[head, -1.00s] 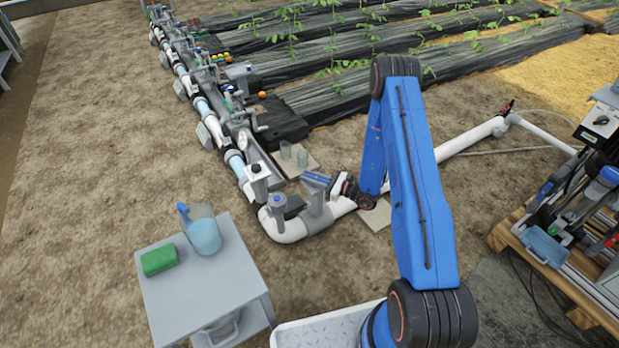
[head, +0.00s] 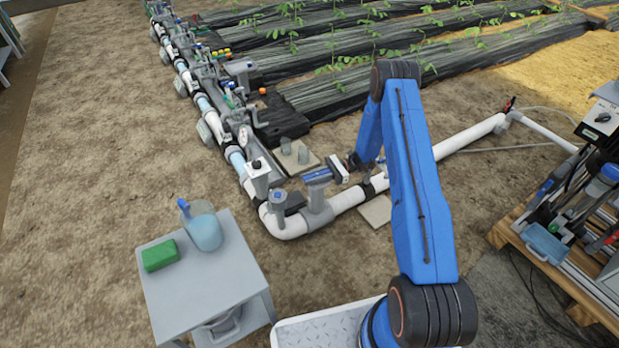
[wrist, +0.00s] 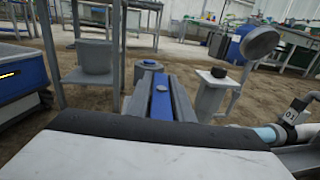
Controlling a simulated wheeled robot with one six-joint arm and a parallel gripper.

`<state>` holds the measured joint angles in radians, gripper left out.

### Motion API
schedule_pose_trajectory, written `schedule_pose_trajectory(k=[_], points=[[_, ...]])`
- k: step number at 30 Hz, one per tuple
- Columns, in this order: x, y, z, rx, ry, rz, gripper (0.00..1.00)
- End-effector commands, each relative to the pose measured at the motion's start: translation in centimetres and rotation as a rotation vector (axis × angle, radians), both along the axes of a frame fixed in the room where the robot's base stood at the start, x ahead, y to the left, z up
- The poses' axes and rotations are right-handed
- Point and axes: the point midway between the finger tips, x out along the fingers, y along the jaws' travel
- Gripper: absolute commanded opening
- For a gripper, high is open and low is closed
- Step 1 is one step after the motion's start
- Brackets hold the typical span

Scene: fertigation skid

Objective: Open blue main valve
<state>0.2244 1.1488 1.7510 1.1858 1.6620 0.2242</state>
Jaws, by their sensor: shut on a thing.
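The blue main valve's handle (head: 318,175) is a blue bar on top of a grey valve body (head: 319,203) on the white pipe. In the wrist view the blue bar (wrist: 161,106) runs lengthwise between two grey jaws. My gripper (head: 314,177) reaches in from the right and is shut on this handle; its grip point also shows in the wrist view (wrist: 162,84). The wrist's white and black housing hides the near end of the bar in the wrist view. The jaws cover part of the handle in the head view.
A grey post with a blue cap (head: 278,197) stands just left of the valve. A grey post with a black knob (head: 257,168) stands behind it. A side table (head: 200,292) holds a green sponge (head: 160,254) and a blue jug (head: 204,230). Bare soil lies left.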

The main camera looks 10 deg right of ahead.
Motion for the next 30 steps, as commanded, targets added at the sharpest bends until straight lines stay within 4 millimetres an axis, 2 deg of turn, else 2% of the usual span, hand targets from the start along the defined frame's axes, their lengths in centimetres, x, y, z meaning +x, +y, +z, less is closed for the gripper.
schedule_pose_trajectory(k=[9, 26, 27, 28, 30], points=[[-0.39, -0.13, -0.02, 0.001, 0.001, 0.13, 0.0], [-0.47, -0.19, 0.01, 0.001, 0.0, 0.159, 0.0], [-0.47, -0.19, 0.01, 0.001, 0.0, 0.159, 0.25], [-0.48, -0.18, 0.01, 0.001, 0.0, 0.159, 0.32], [-0.47, -0.17, 0.01, 0.001, 0.0, 0.159, 0.34]])
